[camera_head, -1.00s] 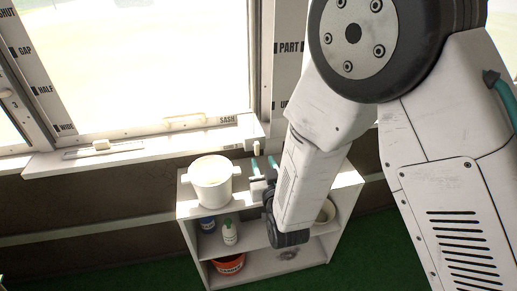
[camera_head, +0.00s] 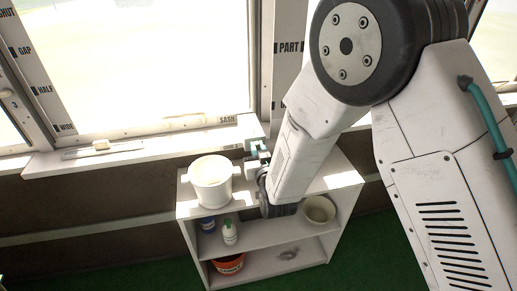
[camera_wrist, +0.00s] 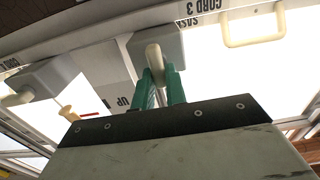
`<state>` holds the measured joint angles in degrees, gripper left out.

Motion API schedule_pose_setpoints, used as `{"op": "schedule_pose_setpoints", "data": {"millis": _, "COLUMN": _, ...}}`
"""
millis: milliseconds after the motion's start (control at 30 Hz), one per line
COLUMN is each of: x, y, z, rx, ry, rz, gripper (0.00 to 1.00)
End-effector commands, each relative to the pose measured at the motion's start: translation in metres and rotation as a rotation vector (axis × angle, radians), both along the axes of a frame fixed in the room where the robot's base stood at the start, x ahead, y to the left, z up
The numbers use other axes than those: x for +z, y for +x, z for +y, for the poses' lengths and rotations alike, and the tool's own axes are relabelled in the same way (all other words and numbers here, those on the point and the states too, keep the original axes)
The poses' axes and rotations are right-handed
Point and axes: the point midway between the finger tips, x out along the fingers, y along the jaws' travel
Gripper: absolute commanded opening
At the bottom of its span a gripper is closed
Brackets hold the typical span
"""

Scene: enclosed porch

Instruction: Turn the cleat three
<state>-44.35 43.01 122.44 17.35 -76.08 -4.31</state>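A cream cleat (camera_wrist: 154,55) on a grey block (camera_wrist: 176,46) shows in the wrist view, next to an upside-down "CORD 3" label (camera_wrist: 237,11). My gripper (camera_wrist: 161,80) has its two teal fingers on either side of the cleat, with only a narrow gap between them. They look shut on it, though the contact is partly hidden. In the head view my gripper (camera_head: 258,151) is at the window frame's lower right corner, above the shelf, and the cleat itself is too small to make out.
A second grey block (camera_wrist: 45,80) with a cream cleat is at the left of the wrist view. A cream sash handle (camera_wrist: 254,28) is at upper right. A white shelf unit (camera_head: 335,167) below my arm bears a white bucket (camera_head: 211,184) close to my gripper.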

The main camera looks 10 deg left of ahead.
Motion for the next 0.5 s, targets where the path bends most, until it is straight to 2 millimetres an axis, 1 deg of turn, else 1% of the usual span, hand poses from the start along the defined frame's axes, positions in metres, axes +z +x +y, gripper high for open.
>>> {"op": "schedule_pose_setpoints", "data": {"millis": 267, "x": 0.0000, "y": 0.0001, "z": -0.0005, "rx": -0.001, "ry": 0.006, "rz": 0.003, "gripper": 0.00}}
{"op": "schedule_pose_setpoints", "data": {"millis": 500, "x": 0.0000, "y": 0.0005, "z": -0.0016, "rx": -0.001, "ry": 0.074, "rz": 0.038, "gripper": 0.00}}
